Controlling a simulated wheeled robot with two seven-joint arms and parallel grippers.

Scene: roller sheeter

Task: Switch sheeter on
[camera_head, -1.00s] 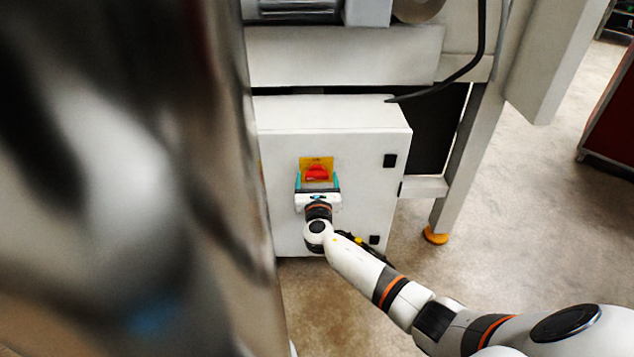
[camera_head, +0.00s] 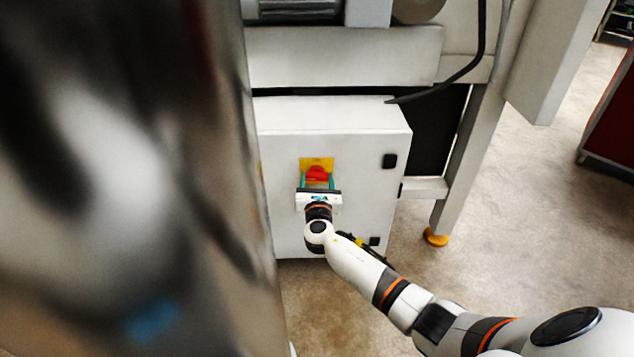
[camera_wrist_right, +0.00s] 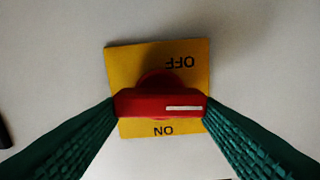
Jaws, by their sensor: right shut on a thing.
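The sheeter's red rotary switch (camera_head: 317,174) sits on a yellow plate (camera_head: 318,162) on the front of a white control box (camera_head: 350,140). In the right wrist view the red handle (camera_wrist_right: 160,104) lies across the yellow plate (camera_wrist_right: 125,66), its white mark on the right half. The words OFF and ON appear upside down, OFF above the handle and ON below it. My right gripper (camera_head: 318,181) is shut on the handle, with one green finger at each end. Its fingertips also show in the right wrist view (camera_wrist_right: 160,107). My left gripper is not in view.
A large blurred shape (camera_head: 120,180) fills the left of the head view. A black cable (camera_head: 450,78) runs down to the box top. A machine leg with an orange foot (camera_head: 436,237) stands to the right. Bare floor (camera_head: 530,220) lies beyond it.

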